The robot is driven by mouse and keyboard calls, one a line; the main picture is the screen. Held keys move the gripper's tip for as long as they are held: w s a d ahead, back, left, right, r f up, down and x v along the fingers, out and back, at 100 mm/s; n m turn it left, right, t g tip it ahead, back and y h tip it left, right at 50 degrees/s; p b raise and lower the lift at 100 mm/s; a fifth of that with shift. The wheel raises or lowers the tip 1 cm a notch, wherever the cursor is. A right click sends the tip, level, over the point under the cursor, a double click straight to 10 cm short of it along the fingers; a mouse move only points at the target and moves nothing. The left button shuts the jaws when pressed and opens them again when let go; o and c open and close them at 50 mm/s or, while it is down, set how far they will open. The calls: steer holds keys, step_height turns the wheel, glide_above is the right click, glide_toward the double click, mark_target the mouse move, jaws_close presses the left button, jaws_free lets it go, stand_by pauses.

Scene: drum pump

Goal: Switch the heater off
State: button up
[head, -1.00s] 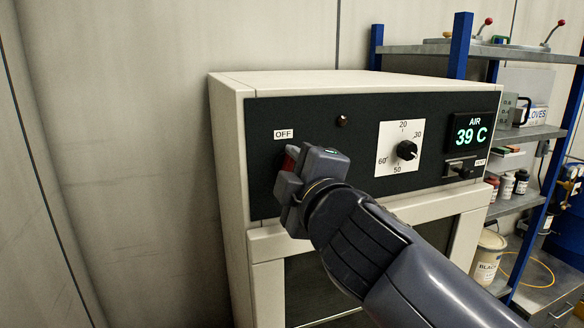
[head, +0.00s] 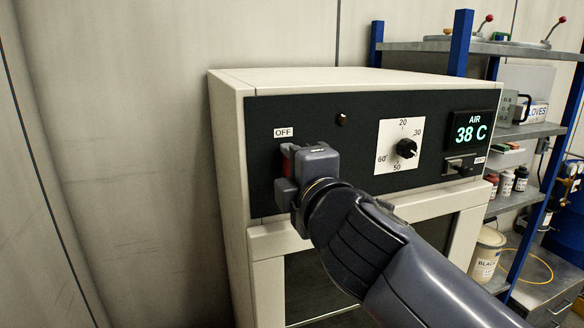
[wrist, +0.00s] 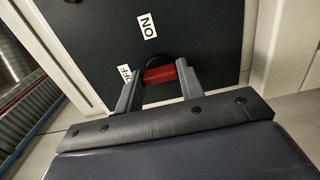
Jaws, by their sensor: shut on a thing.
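The heater is a cream cabinet (head: 228,150) with a black control panel (head: 365,112). A red switch handle (head: 287,165) sits at the panel's left, under a white OFF label (head: 284,133). My gripper (head: 284,168) is shut on this handle and hides most of it. In the wrist view, the red handle (wrist: 158,75) lies between the two fingers of my gripper (wrist: 158,82). The OFF label (wrist: 125,73) there is partly covered beside the left finger, and an ON label (wrist: 148,25) shows clear of it. A small lamp (head: 342,119) on the panel looks dark.
A dial (head: 406,149) and a display (head: 474,129) reading AIR 38 C are to the right on the panel. A small lever (head: 460,165) sits below the display. Blue-posted shelves (head: 530,131) with bottles stand at the right. A bare wall is on the left.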

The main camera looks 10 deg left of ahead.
steer(key=o, duration=1)
steer(key=shift+s, duration=0.15)
steer(key=v, duration=1)
steer(key=shift+s+d, duration=0.15)
steer(key=shift+s, duration=0.1)
steer(key=shift+w, duration=0.1)
steer(key=x, duration=1)
steer(key=shift+w+a, duration=0.2)
steer(key=shift+w, duration=0.1)
